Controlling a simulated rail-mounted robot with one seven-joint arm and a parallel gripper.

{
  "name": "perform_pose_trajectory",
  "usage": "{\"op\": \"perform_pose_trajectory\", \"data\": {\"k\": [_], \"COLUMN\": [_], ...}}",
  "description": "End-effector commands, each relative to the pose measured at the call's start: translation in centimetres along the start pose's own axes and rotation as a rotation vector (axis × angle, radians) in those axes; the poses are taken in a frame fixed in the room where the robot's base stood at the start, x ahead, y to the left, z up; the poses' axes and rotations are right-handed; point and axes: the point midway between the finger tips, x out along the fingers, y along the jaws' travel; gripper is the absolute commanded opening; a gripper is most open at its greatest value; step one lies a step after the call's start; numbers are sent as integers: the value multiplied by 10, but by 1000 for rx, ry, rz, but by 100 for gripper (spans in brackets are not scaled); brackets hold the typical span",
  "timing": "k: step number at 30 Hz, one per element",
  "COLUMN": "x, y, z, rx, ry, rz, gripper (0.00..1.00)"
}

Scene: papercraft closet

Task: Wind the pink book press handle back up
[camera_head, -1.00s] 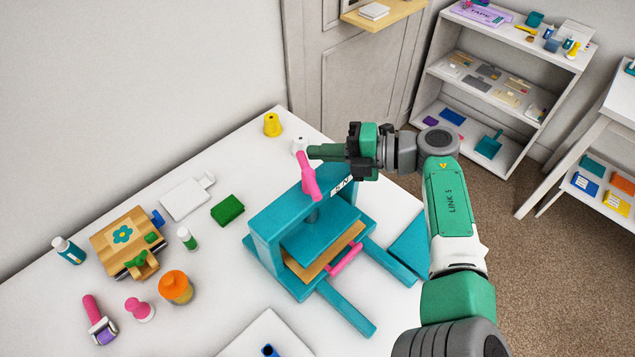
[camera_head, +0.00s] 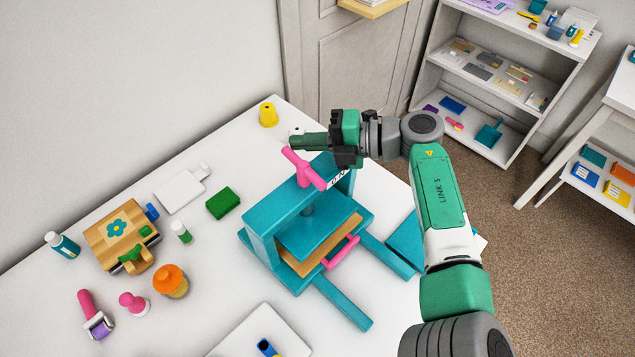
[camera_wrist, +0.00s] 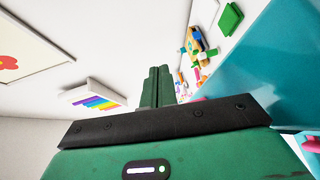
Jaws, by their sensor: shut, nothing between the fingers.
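The teal book press (camera_head: 265,225) stands on the white table. Its pink handle (camera_head: 302,168) is a bar on top of the frame, running from upper left to lower right. In the wrist view the shut fingers (camera_wrist: 157,86) show at centre and the teal press (camera_wrist: 255,65) fills the right side.
A yellow cup (camera_head: 268,115) stands at the table's back edge. A green block (camera_head: 222,203), a glue stick (camera_head: 181,232), an orange jar (camera_head: 170,281) and a wooden box (camera_head: 118,235) are left of the press. A teal piece (camera_head: 404,240) lies right of it.

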Motion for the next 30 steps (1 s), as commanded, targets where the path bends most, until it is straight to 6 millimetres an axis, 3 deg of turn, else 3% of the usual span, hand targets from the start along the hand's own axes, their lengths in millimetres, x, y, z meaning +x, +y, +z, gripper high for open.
{"op": "perform_pose_trajectory", "data": {"k": [19,30], "x": [-1,-66], "y": [0,0], "z": [0,0], "rx": [0,1], "ry": [-1,-2], "rz": [0,0], "gripper": [0,0]}}
